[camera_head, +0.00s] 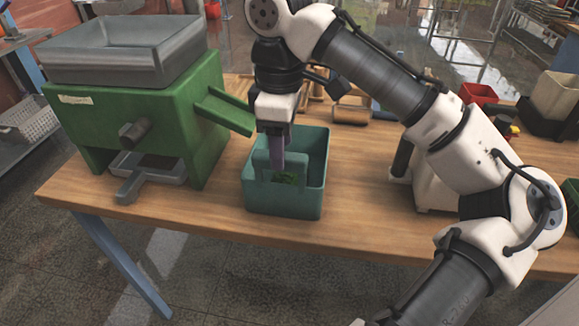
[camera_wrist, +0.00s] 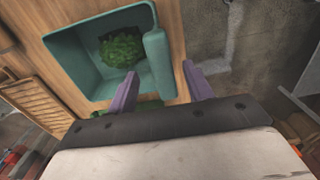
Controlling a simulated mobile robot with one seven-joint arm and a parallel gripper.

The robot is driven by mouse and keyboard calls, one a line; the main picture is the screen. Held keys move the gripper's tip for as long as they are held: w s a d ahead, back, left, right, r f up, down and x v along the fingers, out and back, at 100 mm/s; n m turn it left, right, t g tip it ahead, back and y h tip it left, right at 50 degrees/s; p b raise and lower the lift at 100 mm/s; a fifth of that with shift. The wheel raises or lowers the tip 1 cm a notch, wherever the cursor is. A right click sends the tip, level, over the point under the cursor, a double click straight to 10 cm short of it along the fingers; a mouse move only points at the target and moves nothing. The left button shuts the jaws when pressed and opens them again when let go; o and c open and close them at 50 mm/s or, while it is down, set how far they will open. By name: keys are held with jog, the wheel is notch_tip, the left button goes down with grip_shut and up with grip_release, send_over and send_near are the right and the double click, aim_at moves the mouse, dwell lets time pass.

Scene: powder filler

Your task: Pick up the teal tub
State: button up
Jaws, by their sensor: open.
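The teal tub (camera_head: 283,203) stands upright on the wooden table near its front edge, with a leafy green heap inside. In the wrist view the tub (camera_wrist: 80,55) fills the upper left, and the green heap (camera_wrist: 121,50) shows in it. A raised grip piece stands at one of its walls. My gripper (camera_head: 277,163) points down at the tub with its purple fingers open. In the wrist view my gripper (camera_wrist: 161,82) has one finger over the tub side and the other beyond the raised wall. Whether either finger touches the tub I cannot tell.
A green powder machine (camera_head: 140,110) with a grey hopper (camera_head: 125,48) stands left of the tub, its chute (camera_head: 226,110) close by. Wooden pieces (camera_head: 350,108) lie behind. A red bin (camera_head: 479,94) is at the back right. My arm spans the right side.

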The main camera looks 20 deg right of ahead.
jog(key=shift+a+f+p, duration=0.2)
jog(key=shift+f+p, duration=0.1)
jog(key=shift+f, duration=2)
grip_shut()
